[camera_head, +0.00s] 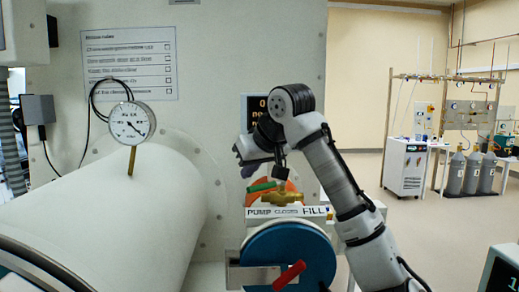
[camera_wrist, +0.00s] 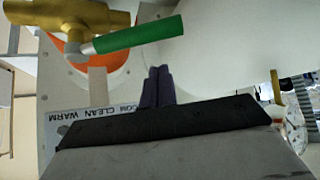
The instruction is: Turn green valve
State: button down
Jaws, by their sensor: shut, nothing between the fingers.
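The green valve handle (camera_head: 262,186) is a short bar on a brass valve body (camera_head: 286,198), above the PUMP/FILL label strip. In the wrist view the green handle (camera_wrist: 140,35) runs from a grey stem joint at the brass body (camera_wrist: 75,18) up to the right. My gripper (camera_head: 248,171) is above and just left of the handle in the head view, pointing down. In the wrist view my gripper's purple fingers (camera_wrist: 158,86) are together, with nothing between them. They appear below the handle in that picture, with a visible gap; the exact depth is unclear.
A blue round part (camera_head: 300,255) with a red handle (camera_head: 289,276) sits below the label strip (camera_head: 286,212). A pressure gauge (camera_head: 132,123) stands on the white cylinder (camera_head: 120,215) at left. An orange disc (camera_wrist: 100,62) lies behind the valve. Open floor shows at right.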

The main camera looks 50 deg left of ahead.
aim_at(267, 186)
jog(key=shift+s+d+f+p, duration=0.1)
jog(key=shift+d+f, duration=0.05)
jog(key=shift+d, duration=0.45)
jog(key=shift+s+d+f+p, duration=0.1)
jog(key=shift+d+f+p, duration=0.1)
jog(key=shift+d, duration=0.45)
jog(key=shift+s+d+f+p, duration=0.1)
jog(key=shift+d+f, duration=0.05)
jog(key=shift+d, duration=0.45)
